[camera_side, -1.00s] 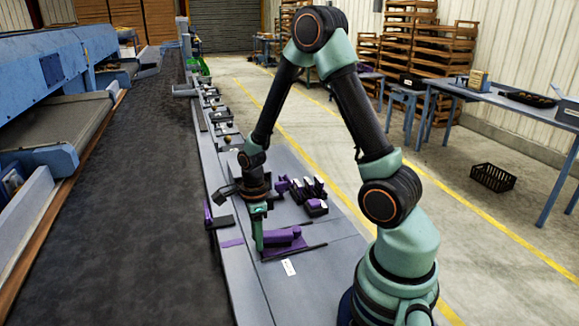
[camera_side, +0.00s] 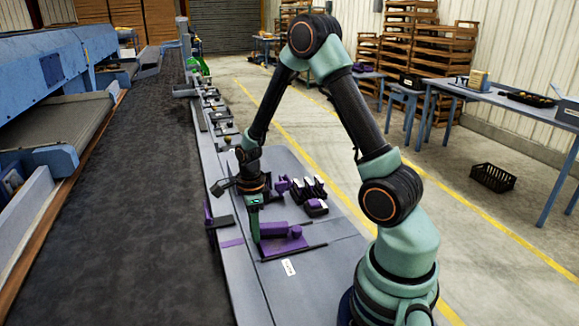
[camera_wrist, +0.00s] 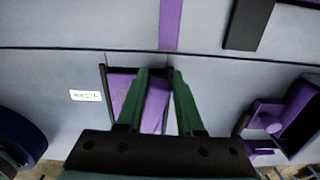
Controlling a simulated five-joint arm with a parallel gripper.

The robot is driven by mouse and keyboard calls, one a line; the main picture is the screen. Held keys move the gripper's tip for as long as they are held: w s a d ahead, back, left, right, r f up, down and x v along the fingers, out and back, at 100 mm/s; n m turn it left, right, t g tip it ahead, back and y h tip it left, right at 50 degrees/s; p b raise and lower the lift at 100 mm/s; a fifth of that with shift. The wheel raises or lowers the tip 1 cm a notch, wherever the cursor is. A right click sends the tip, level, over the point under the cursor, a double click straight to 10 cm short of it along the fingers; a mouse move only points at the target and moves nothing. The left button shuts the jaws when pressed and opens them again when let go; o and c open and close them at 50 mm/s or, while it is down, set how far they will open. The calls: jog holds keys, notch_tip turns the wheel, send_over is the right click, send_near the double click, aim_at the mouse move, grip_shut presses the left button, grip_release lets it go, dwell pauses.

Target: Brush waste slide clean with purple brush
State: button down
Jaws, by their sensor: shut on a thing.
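My gripper (camera_side: 255,238) points down over the grey bench, at the left end of a purple brush (camera_side: 280,231). The brush lies at a dark-edged holder (camera_side: 292,253); I cannot tell whether it is clear of it. In the wrist view, the green fingers of my gripper (camera_wrist: 158,88) are shut on the purple brush (camera_wrist: 154,108), which shows between them. The bristles are hidden. I cannot clearly make out the waste slide; a dark plate with a purple upright (camera_side: 208,212) stands at the bench's left edge, near a purple strip (camera_side: 232,243).
Purple and black tools (camera_side: 315,205) stand on the bench behind the brush. A white label (camera_side: 289,267) is in front of it. Small trays (camera_side: 222,115) line the bench farther back. A wide dark belt (camera_side: 130,190) runs along the left. The front of the bench is clear.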

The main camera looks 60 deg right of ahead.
aim_at(256, 259)
jog(key=shift+s+a, duration=2.35)
jog(key=shift+a, duration=0.05)
jog(key=shift+w+a+f, duration=0.1)
jog(key=shift+w+a, duration=0.35)
jog(key=shift+a, duration=0.05)
jog(key=shift+w+d, duration=1.25)
jog(key=shift+w, duration=0.15)
jog(key=shift+w+d, duration=1.25)
jog(key=shift+d, duration=0.05)
jog(key=shift+s+a, duration=2.6)
